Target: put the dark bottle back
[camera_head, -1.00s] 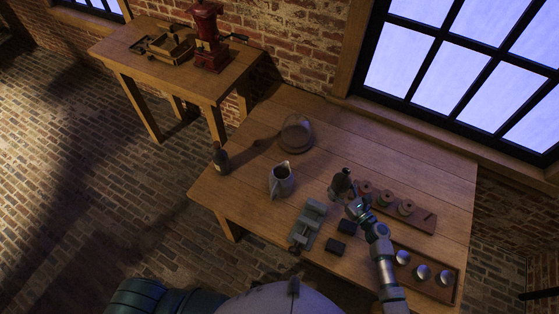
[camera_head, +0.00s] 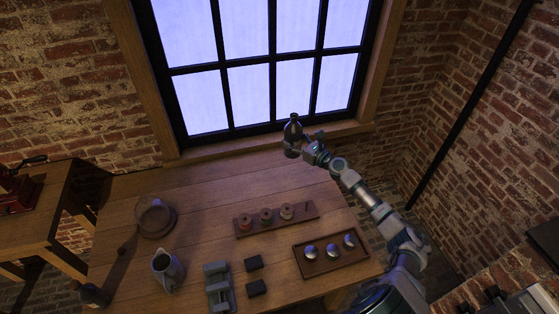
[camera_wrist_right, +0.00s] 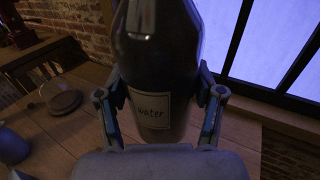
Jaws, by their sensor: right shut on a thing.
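A dark bottle (camera_head: 293,132) is held upright in my right gripper (camera_head: 304,150), beyond the back edge of the table (camera_head: 190,205) in the picture and in front of the window. In the right wrist view the same bottle (camera_wrist_right: 157,60) stands between the two closed fingers, and its pale label reads "water". Its top runs out of that view. A second dark bottle (camera_head: 93,295) stands at the table's left edge, partly dim. My left gripper is not in view.
On the table are a glass dome (camera_head: 155,218), a metal jug (camera_head: 167,270), a grey vice-like tool (camera_head: 218,287), two black blocks, a wooden rack with spools (camera_head: 276,220) and a tray with three silvery round things (camera_head: 330,254). The back of the table is clear.

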